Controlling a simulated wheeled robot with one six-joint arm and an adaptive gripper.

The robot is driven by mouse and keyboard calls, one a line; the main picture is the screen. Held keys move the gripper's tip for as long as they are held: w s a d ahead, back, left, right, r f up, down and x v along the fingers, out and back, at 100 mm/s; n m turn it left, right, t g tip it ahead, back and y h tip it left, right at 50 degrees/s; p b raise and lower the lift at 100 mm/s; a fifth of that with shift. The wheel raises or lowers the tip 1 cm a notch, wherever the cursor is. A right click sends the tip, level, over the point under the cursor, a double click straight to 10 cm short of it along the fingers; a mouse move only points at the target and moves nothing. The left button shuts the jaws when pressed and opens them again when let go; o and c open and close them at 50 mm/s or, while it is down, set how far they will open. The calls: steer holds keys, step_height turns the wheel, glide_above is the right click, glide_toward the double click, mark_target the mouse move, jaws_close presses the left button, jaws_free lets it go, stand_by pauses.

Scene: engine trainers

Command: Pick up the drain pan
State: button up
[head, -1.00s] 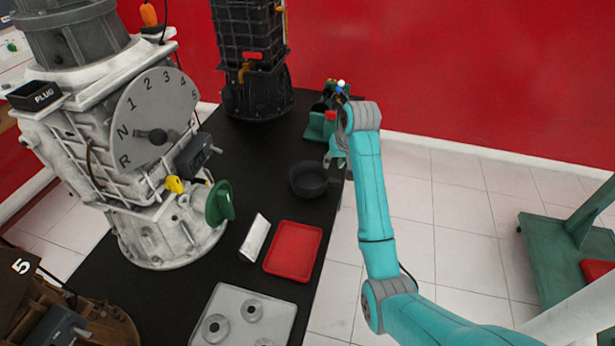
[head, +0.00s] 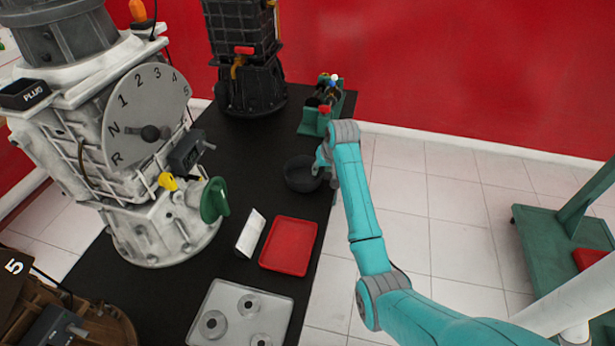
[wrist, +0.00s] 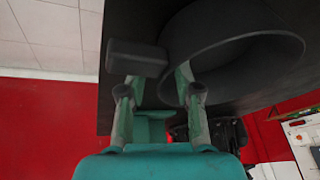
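The drain pan, a dark round open pan (head: 301,176), sits on the black table top near its right edge. In the wrist view the pan (wrist: 190,40) fills the upper right, with a short dark block-like handle (wrist: 137,57) jutting left. My gripper (head: 322,162) is at the pan's right rear side in the head view. In the wrist view my gripper (wrist: 158,80) is open, its fingers apart. The left fingertip is close to the handle and the right fingertip overlaps the pan wall. I cannot tell whether either touches.
A red tray (head: 288,246) and a white tent card (head: 250,234) lie in front of the pan. A green fixture (head: 314,121) stands behind it. A large grey gearbox trainer (head: 140,190) stands left, and a dark engine (head: 250,85) at the back.

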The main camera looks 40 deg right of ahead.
jaws_close()
steer(key=shift+r, duration=0.15)
